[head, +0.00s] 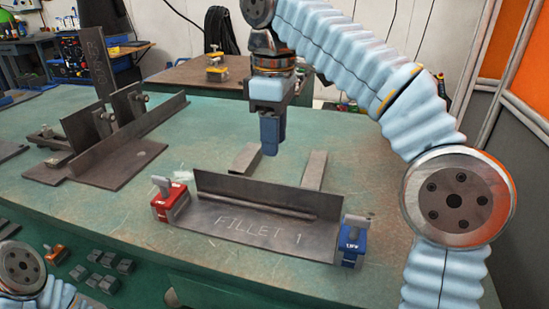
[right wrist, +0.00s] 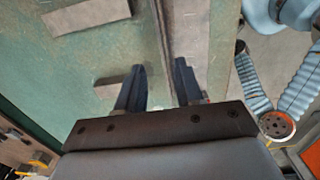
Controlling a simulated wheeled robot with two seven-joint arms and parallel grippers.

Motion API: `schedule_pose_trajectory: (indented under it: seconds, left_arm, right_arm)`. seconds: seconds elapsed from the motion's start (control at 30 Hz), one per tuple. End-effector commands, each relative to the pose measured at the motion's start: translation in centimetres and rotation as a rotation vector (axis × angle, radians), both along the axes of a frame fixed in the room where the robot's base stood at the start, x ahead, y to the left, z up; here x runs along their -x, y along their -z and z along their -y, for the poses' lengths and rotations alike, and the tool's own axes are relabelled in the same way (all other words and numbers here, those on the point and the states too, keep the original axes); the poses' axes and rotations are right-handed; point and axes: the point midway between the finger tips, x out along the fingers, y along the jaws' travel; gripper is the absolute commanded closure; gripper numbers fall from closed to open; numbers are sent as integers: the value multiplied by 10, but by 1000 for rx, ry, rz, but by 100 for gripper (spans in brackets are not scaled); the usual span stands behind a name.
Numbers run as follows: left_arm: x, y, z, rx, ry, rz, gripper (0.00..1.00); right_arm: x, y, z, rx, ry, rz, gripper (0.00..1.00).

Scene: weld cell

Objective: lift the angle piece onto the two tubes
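The angle piece (head: 235,222), a dark steel plate with an upright flange and "FILLET 1" written on it, lies on the green table. A red block (head: 170,201) with a grey knob sits at its left end and a blue block (head: 353,242) at its right end. Two grey flat tubes, a left one (head: 247,158) and a right one (head: 315,170), lie behind it. My right gripper (head: 270,150) points down above the table behind the flange, apart from the blocks. In the right wrist view its fingers (right wrist: 158,88) are spread with nothing gripped. My left gripper is out of view.
A dark welded fixture (head: 110,140) with upright plates stands at the table's left. Several small dark blocks (head: 100,270) lie low at the left. A brown table (head: 200,73) bearing a yellow item stands behind. The green table's right side is mostly clear.

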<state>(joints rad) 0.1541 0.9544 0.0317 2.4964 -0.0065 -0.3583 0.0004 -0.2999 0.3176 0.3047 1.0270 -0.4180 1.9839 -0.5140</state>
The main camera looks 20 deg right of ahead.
Motion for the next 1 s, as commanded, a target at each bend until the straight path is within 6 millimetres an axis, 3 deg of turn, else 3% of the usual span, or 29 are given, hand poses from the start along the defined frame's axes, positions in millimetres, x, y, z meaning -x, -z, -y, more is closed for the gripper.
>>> schedule_pose_trajectory:
  seconds: [0.6,0.8,1.0]
  left_arm:
    - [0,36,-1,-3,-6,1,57]
    - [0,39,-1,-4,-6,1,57]
    - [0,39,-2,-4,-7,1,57]
  right_arm:
    - [1,112,1,0,2,-1,64]
    - [1,128,0,-1,1,-1,64]
    - [0,130,0,-1,2,1,64]
